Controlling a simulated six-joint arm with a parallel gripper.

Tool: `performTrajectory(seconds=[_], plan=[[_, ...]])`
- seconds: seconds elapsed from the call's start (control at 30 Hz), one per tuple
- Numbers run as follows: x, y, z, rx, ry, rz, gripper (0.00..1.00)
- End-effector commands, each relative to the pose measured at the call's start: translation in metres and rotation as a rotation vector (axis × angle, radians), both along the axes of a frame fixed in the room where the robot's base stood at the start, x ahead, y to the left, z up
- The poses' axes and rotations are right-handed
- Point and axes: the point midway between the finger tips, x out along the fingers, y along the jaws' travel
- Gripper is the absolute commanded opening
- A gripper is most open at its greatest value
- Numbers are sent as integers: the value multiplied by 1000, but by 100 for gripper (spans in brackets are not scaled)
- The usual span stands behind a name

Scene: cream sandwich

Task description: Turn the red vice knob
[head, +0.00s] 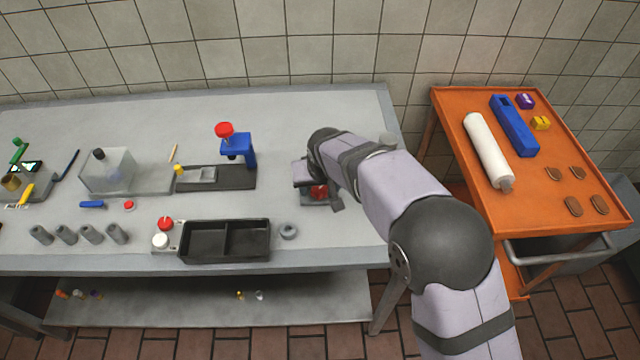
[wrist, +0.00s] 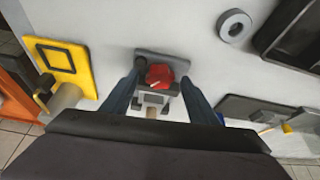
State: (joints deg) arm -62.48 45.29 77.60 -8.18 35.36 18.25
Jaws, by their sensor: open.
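The red vice knob (wrist: 160,75) sits on a small grey vice (wrist: 163,58) in the middle of the wrist view. In the head view the red knob (head: 319,190) shows just below the end of my arm, near the right end of the grey table, partly hidden by the arm. My gripper (wrist: 160,84) is open, with one dark finger on each side of the knob and vice. I cannot tell whether either finger touches the knob. In the head view my gripper is mostly hidden behind my wrist.
A grey ring (head: 289,231) and a black two-part tray (head: 225,257) lie to the left of the vice. A blue press with a red top (head: 238,150) stands further back left. An orange cart (head: 530,205) stands right.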

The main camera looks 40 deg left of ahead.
Motion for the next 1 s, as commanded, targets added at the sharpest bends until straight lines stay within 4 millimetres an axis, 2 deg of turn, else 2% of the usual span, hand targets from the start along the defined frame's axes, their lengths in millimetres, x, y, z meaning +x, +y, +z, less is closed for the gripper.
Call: performTrajectory(seconds=[0.33,0.37,0.5,0.53,0.77,1.0], plan=[[1,1,-3,0,0,0,54],[1,1,-3,0,0,0,49],[1,1,-3,0,0,0,16],[1,1,-3,0,0,0,13],[0,1,-5,-1,-1,-23,13],[-1,3,-7,-1,-1,-176,13]])
